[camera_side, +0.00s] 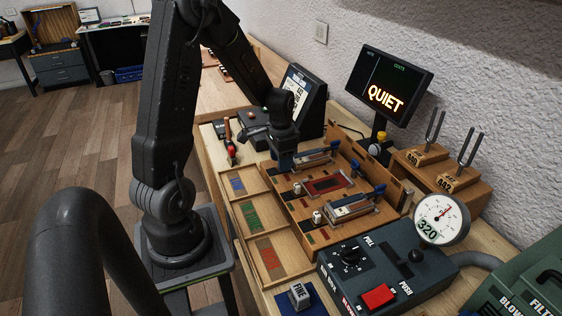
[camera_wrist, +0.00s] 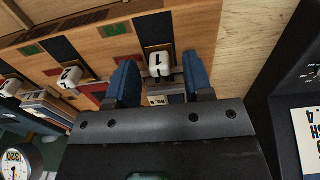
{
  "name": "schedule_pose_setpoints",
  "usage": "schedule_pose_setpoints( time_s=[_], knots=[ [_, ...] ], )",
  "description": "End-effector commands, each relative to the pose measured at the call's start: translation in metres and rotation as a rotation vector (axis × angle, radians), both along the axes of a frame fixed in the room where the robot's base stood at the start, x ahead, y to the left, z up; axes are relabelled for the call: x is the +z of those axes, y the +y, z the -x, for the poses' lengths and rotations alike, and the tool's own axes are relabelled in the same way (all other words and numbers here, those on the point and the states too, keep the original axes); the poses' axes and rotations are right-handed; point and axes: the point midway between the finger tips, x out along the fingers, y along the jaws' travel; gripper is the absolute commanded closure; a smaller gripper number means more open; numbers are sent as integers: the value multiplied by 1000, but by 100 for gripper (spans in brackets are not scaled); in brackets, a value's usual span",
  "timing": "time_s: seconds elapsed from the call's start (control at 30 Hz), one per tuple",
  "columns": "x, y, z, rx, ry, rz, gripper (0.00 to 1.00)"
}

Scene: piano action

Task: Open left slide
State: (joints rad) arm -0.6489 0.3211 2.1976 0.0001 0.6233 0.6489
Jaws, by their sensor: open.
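My gripper (camera_wrist: 160,72) is open, with its two blue fingers either side of a white slide knob marked 1 (camera_wrist: 160,64) in the wrist view. A gap shows on each side of the knob; I cannot tell how far down the fingertips reach. A white knob marked 2 (camera_wrist: 69,76) and another white knob (camera_wrist: 10,87) sit farther left on the wooden case. In the side view my gripper (camera_side: 286,166) is low over the far end of the wooden case (camera_side: 278,207) and hides the first knob. Two other knobs (camera_side: 297,188) (camera_side: 317,216) show there.
Blue-handled metal mechanisms (camera_side: 352,206) stand behind the knobs. A wooden tray (camera_side: 250,215) with coloured strips lies left of the case. A grey control box (camera_side: 385,275) with a gauge (camera_side: 441,218) stands in front. A screen (camera_side: 388,85) reading QUIET and tuning forks (camera_side: 466,145) stand behind.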

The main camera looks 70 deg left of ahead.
Motion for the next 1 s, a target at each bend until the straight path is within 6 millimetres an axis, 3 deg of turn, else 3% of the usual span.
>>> schedule_pose_setpoints(
  time_s=[0.4, 0.9, 1.0],
  knots=[
    [-10, 0, 0, 0, -1, 0, 53],
    [-9, 0, 0, 0, 0, 0, 100],
    [-9, 0, 0, 0, 0, 0, 100]
  ],
)
